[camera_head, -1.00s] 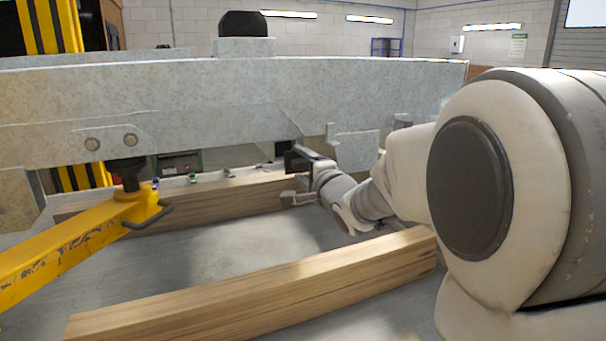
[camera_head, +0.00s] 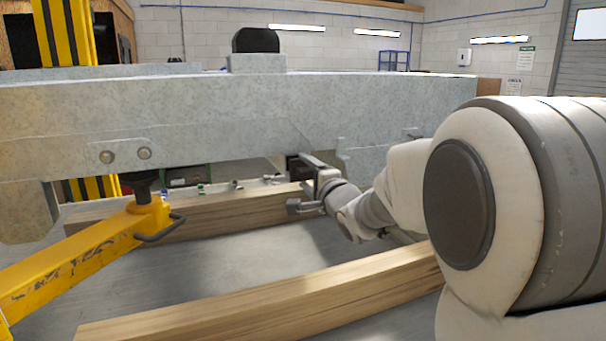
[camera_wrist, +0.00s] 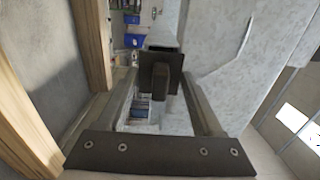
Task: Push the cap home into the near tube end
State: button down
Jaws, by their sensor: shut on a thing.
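The cap is a dark square plate with a raised block on its face, seen between my fingers in the wrist view (camera_wrist: 174,84). In the head view it is a small dark shape (camera_head: 293,168) at the fingers, under the frame beam. My gripper (camera_head: 299,184) is shut on the cap; its two fingers flank it in the wrist view (camera_wrist: 160,92). A grey square tube (camera_wrist: 164,38) shows just beyond the cap.
The galvanised frame beam (camera_head: 230,115) runs above my gripper. A yellow jack arm (camera_head: 80,245) supports it at left. One timber (camera_head: 215,215) lies behind my gripper, another (camera_head: 260,300) in front. Small items lie along the rear timber. Grey floor (camera_head: 240,260) is clear between the timbers.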

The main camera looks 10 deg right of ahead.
aim_at(301, 167)
jog(key=shift+w, duration=0.1)
jog(key=shift+w+a, duration=0.25)
jog(key=shift+w, duration=0.95)
jog(key=shift+w+p, duration=0.2)
jog(key=shift+p, duration=0.15)
jog(key=shift+w+a, duration=0.1)
jog(key=shift+w, duration=0.2)
jog(key=shift+c, duration=0.4)
grip_release()
jog(key=shift+r, duration=0.1)
jog(key=shift+o, duration=0.4)
jog(key=shift+r, duration=0.15)
